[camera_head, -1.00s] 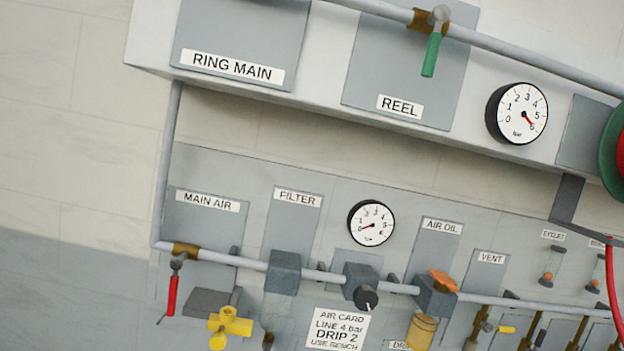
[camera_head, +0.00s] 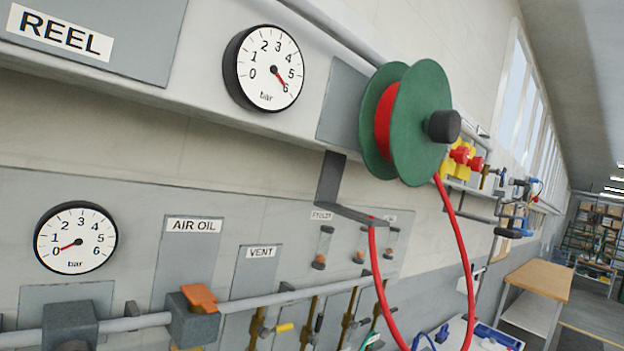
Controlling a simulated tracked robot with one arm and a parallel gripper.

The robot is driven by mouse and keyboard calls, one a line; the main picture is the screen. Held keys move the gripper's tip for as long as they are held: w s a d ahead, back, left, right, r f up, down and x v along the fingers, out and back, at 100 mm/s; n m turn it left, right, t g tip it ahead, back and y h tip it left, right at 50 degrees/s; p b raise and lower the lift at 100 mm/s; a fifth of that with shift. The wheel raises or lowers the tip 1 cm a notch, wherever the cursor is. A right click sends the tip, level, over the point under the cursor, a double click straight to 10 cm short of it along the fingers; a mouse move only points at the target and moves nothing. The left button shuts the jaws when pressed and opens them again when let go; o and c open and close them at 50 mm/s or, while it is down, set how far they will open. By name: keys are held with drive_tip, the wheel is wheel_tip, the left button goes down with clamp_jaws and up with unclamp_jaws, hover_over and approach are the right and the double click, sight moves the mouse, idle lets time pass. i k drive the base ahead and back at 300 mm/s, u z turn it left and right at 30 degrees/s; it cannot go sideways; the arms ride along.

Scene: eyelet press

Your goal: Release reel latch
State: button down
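The reel (camera_head: 421,112) is a green-flanged drum with red hose wound on it, mounted on the wall right of centre. A dark round knob (camera_head: 443,126) sits at its hub on the near side. I cannot tell any separate latch on it. The red hose (camera_head: 464,243) hangs from the reel in a loop and rises to a grey bracket (camera_head: 340,195) below. The REEL label (camera_head: 62,32) is on a grey plate at the upper left. My gripper is not in view.
A pipe with an orange-topped AIR OIL unit (camera_head: 194,312) runs along the lower wall. A wooden-topped table (camera_head: 541,279) stands at the right, with open floor beyond.

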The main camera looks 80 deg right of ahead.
sight(442, 170)
drive_tip(key=z, duration=0.25)
drive_tip(key=i, duration=0.1)
drive_tip(key=z, duration=2.1)
drive_tip(key=k, duration=0.9)
drive_tip(key=z, duration=0.2)
drive_tip(key=i, duration=0.9)
drive_tip(key=z, duration=0.9)
